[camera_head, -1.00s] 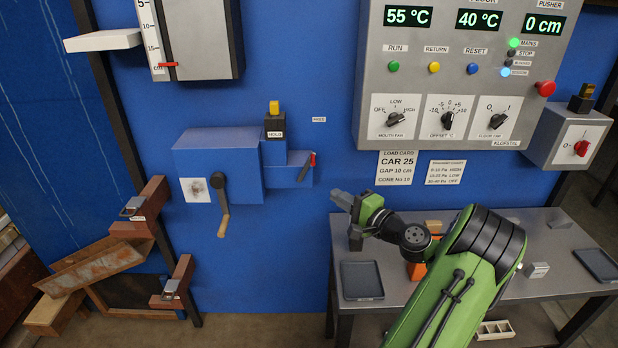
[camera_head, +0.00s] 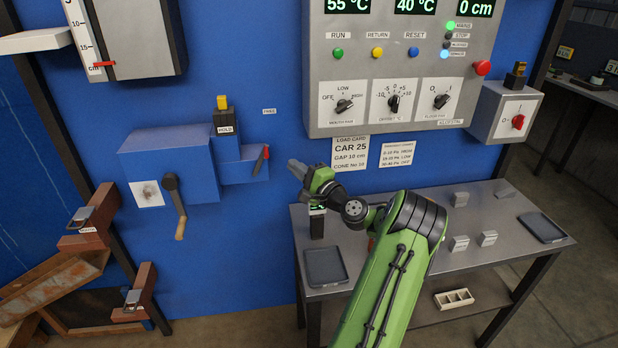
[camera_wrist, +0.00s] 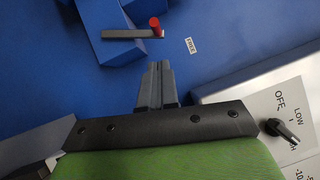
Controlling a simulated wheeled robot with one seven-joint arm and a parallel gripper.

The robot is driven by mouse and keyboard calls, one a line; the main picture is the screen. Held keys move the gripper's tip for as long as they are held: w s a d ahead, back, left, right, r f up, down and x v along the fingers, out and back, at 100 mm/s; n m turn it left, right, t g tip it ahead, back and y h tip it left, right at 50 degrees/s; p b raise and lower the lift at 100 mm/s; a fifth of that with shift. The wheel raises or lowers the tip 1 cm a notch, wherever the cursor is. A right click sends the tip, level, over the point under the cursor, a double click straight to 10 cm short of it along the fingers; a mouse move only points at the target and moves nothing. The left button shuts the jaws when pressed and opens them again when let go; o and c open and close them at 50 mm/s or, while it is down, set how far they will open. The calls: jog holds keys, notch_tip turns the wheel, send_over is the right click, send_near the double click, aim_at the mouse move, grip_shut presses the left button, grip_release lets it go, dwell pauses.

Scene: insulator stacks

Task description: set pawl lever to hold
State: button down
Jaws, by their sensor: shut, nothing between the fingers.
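The pawl lever (camera_head: 260,161) is a short dark bar with a red tip on the right end of the blue box (camera_head: 173,166); it slants up to the right. In the wrist view the lever (camera_wrist: 125,33) shows as a grey bar with a red knob near the top. A HOLD label (camera_head: 225,129) is on a black block up and left of it, and a FREE label (camera_head: 269,111) is on the wall above. My gripper (camera_head: 293,166) is shut and empty, right of the lever and apart from it. Its fingers also show in the wrist view (camera_wrist: 157,72).
A crank (camera_head: 175,206) hangs on the blue box's front. The control panel (camera_head: 395,68) is above right of my gripper. A grey table (camera_head: 390,255) with a dark tray (camera_head: 325,267) is below. Bare blue wall lies between gripper and box.

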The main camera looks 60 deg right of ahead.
aim_at(266, 156)
jog(key=w, duration=0.1)
jog(key=w+a, duration=0.1)
jog(key=w, duration=0.1)
jog(key=w+r, duration=0.1)
jog(key=shift+w+a, duration=0.2)
jog(key=shift+a, duration=0.15)
jog(key=shift+r, duration=0.15)
jog(key=shift+w+a+r+n, duration=0.15)
jog(key=shift+a+n, duration=0.05)
jog(key=shift+n, duration=0.1)
jog(key=shift+r+g+p, duration=0.1)
jog(key=shift+g+p, duration=0.2)
jog(key=shift+p, duration=0.05)
jog(key=w+a+r+n+g+p, duration=0.1)
jog(key=w+n+p, duration=0.1)
jog(key=n, duration=0.1)
jog(key=shift+a+r+g+y, duration=0.3)
jog(key=shift+a+r+g, duration=0.1)
jog(key=shift+w+a+r+n+g+p, duration=0.1)
jog(key=shift+w+a+n+g+p, duration=0.3)
jog(key=shift+w+a+n+g, duration=0.6)
jog(key=shift+w+a+n+g+p, duration=0.35)
jog(key=shift+w+a+n+g, duration=0.45)
jog(key=shift+w+n, duration=0.3)
